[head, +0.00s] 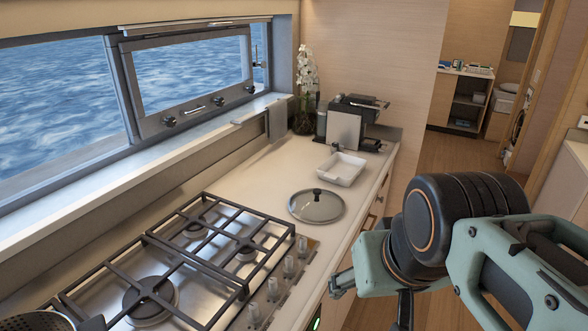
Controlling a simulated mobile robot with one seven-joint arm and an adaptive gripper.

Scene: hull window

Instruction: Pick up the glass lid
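The glass lid (328,209) is round, with a metal rim and a dark knob on top. It lies flat on the pale worktop (276,178), between the stove and a white dish, near the worktop's right edge. My gripper (372,298) is at the lower right, in front of the lid and to its right, apart from it. Only part of the gripper shows below my arm, and its fingertips are not clear. I see nothing held in it.
A gas stove (185,262) with dark grates and several knobs is left of the lid. A white dish (341,169) stands behind the lid. A window sill runs along the left.

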